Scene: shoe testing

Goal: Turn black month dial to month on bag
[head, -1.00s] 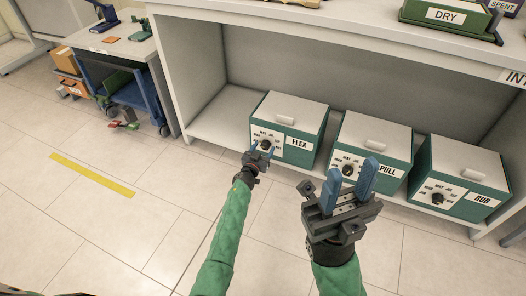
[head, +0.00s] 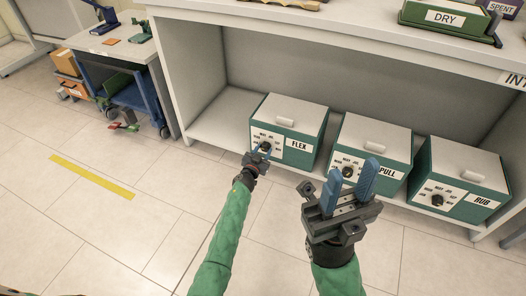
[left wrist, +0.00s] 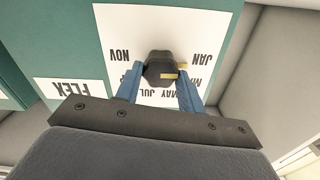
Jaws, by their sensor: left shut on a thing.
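The white-lidded, green FLEX box (head: 291,131) stands on the low shelf with a white month panel on its front. Its black month dial (head: 265,145) is at my left gripper (head: 262,151). In the left wrist view, the dial (left wrist: 158,64) sits between the two blue fingers, which are shut on it. NOV, JAN, MAY and JUL are readable upside down; other labels are partly hidden. A tan mark on the dial faces the lower right of that view. My right gripper (head: 351,171) is open and empty, in front of the PULL box. No bag is visible.
The PULL box (head: 373,150) and RUB box (head: 463,178), each with a black dial, stand to the right on the same shelf. The tabletop (head: 350,35) overhangs them. A blue cart (head: 139,98) is at the left. The floor in front is clear.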

